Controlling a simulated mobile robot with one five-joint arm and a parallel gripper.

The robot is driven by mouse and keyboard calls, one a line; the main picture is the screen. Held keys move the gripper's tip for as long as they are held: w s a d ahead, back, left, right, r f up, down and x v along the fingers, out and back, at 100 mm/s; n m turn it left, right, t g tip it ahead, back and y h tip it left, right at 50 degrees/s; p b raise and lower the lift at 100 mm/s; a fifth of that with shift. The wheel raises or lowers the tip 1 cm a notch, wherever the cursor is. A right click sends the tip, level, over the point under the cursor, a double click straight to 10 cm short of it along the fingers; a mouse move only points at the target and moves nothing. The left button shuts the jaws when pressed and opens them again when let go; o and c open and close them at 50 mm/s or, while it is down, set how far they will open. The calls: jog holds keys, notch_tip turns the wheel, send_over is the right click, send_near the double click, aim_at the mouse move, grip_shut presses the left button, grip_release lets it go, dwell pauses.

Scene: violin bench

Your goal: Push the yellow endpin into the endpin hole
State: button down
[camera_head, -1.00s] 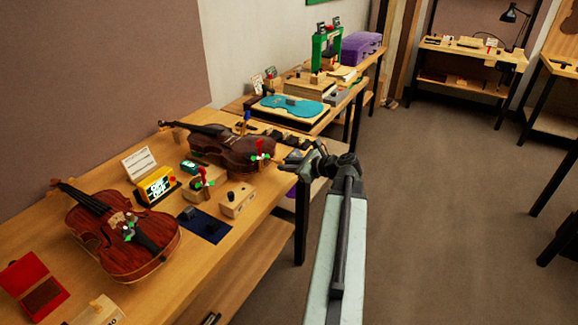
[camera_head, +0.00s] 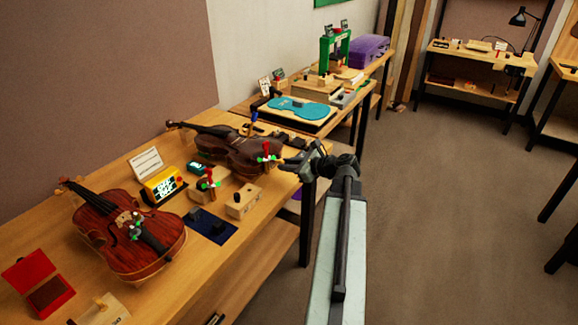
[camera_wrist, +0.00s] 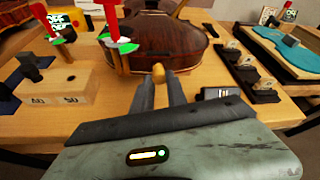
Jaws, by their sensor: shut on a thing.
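My gripper (camera_head: 285,166) reaches in from the right toward the lower end of the far brown violin (camera_head: 228,150), close to its edge. In the wrist view my gripper (camera_wrist: 160,79) is shut on the yellow endpin (camera_wrist: 158,72), a small rounded tan piece between the fingertips. The rounded end of the violin (camera_wrist: 165,38) lies straight ahead of the endpin. The endpin hole cannot be made out, and I cannot tell whether the endpin touches the violin. In the head view the endpin is too small to tell.
A red-topped clamp (camera_wrist: 118,30) stands just left of the fingers, near the violin. A wooden block (camera_wrist: 55,88) lies further left. Dark holders with small blocks (camera_wrist: 245,70) are on the right. A second violin (camera_head: 128,235) lies at the near left.

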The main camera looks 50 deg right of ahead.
jog(key=shift+w+a, duration=0.1)
jog(key=shift+w, duration=0.25)
jog(key=c, duration=1.3)
grip_release()
jog(key=shift+o, duration=0.2)
jog(key=p+v, duration=0.2)
jog(key=v, duration=0.5)
jog(key=shift+s+p, duration=0.35)
jog(key=shift+p, duration=0.05)
